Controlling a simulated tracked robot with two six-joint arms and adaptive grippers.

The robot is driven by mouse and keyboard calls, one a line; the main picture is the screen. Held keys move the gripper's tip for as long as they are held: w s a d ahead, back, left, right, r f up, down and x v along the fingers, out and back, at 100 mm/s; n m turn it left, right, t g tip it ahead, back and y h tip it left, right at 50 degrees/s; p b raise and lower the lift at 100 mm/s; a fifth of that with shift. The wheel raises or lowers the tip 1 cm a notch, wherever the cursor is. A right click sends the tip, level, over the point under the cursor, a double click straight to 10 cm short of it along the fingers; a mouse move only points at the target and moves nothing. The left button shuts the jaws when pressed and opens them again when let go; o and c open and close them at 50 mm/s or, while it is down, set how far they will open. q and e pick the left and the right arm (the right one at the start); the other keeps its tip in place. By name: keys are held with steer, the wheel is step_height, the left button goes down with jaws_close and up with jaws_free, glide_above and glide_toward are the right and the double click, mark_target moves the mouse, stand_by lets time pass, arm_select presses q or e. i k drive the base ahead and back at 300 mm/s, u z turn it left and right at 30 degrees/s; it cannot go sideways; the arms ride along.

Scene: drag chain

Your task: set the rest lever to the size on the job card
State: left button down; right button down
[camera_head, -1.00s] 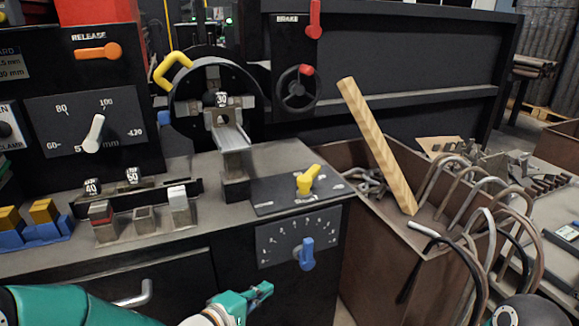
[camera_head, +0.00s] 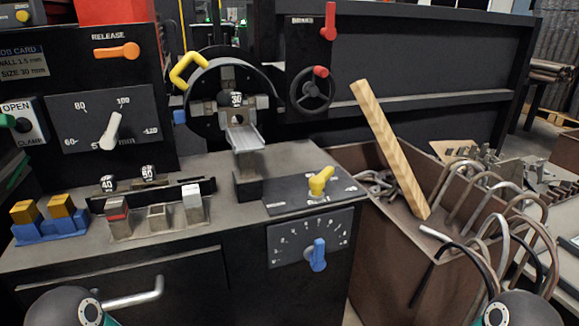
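The job card (camera_head: 24,66) at the upper left reads wall 1.5 mm, size 30 mm. A yellow lever (camera_head: 320,182) stands on a dark labelled plate on the bench top; its labels are too small to read. A blue lever (camera_head: 318,255) sits on a marked dial (camera_head: 290,240) on the bench front and points roughly upward. I cannot tell from the labels which one is the rest lever. Neither gripper is in view; only rounded joints of my arms show at the bottom left and bottom right. Nothing of mine touches either lever.
A bend head (camera_head: 236,99) marked 30 is mounted above the bench. Blocks marked 40 and 50 stand in a rack (camera_head: 160,215) at the left. An orange release lever (camera_head: 117,52) and a white-pointer dial (camera_head: 105,118) are behind. A bin (camera_head: 385,240) of bent tubes stands right.

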mark_target(316, 183)
steer(key=z, duration=1.7)
steer(key=i, duration=0.2)
steer(key=u, duration=3.85)
steer(key=k, duration=1.15)
steer(key=z, duration=1.05)
steer(key=i, duration=1.25)
steer(key=u, duration=0.05)
